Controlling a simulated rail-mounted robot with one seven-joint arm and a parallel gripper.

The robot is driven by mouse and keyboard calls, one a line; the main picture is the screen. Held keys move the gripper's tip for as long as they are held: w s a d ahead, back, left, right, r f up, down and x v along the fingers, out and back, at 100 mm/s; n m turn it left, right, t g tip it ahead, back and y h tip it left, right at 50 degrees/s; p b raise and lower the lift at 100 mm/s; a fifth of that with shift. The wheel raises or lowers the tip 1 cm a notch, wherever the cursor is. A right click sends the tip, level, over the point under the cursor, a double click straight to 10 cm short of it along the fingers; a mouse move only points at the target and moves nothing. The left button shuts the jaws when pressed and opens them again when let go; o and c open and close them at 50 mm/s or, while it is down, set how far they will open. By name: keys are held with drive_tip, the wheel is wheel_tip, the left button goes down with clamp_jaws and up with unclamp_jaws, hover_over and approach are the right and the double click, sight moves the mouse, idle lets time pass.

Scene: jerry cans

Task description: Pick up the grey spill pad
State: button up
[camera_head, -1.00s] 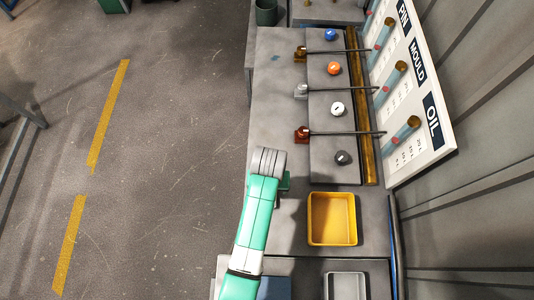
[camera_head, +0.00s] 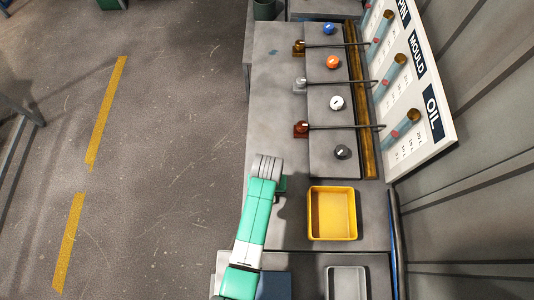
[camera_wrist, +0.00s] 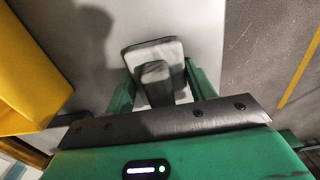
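In the wrist view the grey spill pad (camera_wrist: 140,52) lies on the pale grey bench top, with a darker grey raised block at its middle. My gripper (camera_wrist: 160,70) has its two green fingers apart, one on each side of that block, with a gap showing between them. I cannot tell how far the fingertips stand above the pad. In the head view my gripper (camera_head: 282,184) is mostly hidden under my wrist, and the pad is hidden there.
A yellow tray (camera_head: 312,236) stands to the right of my gripper, with a grey tray (camera_head: 347,268) nearer. Beyond are spouts on a raised block (camera_head: 322,160) with coloured knobs. The sloped OIL and MOULD board (camera_head: 440,150) stands to the right. The bench's left edge borders open floor.

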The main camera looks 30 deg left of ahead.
drive_tip(key=c, duration=0.4)
drive_tip(key=shift+r, duration=0.15)
drive_tip(key=shift+c, duration=0.2)
drive_tip(key=shift+r, duration=0.3)
drive_tip(key=r, duration=0.2)
drive_tip(key=shift+s+d+r+p, duration=0.2)
drive_tip(key=shift+s+r+p, duration=0.1)
drive_tip(key=shift+s+r, duration=0.1)
drive_tip(key=s+d, duration=0.2)
drive_tip(key=s, duration=0.2)
drive_tip(key=s+d+r, duration=0.1)
drive_tip(key=s+d, duration=0.1)
drive_tip(key=s, duration=0.3)
drive_tip(key=s+d, duration=0.1)
drive_tip(key=s, duration=0.4)
drive_tip(key=shift+d+r+p, duration=0.15)
drive_tip(key=shift+d+p, duration=0.2)
drive_tip(key=shift+d, duration=0.05)
